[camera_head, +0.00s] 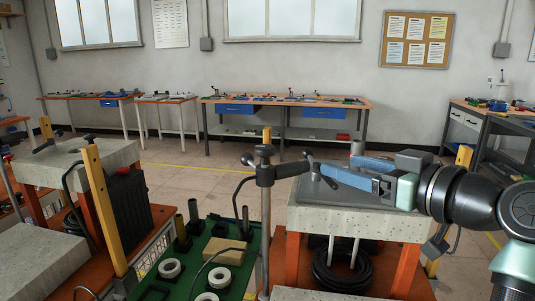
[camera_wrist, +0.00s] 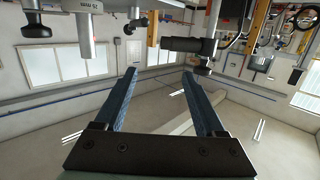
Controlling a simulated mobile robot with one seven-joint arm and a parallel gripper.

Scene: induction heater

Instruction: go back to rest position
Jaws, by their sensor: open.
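My gripper (camera_head: 326,166) is at the right in the head view, held roughly level above the concrete-topped block. Its two blue fingers point left and are apart, with nothing between them. In the wrist view the gripper (camera_wrist: 158,73) also shows two separate blue fingers with an empty gap. The fingertips are close to a black-handled clamp on a post (camera_head: 278,172); I cannot tell whether they touch it. A black cylindrical part (camera_wrist: 182,44) shows beyond the fingers in the wrist view, which looks upside down.
The concrete-topped block (camera_head: 345,222) with a dark plate stands under my gripper. A green tray (camera_head: 190,285) with rings and cylinders is left of the post. Another concrete block (camera_head: 75,165) stands at left. Workbenches (camera_head: 290,101) line the back wall, with open floor before them.

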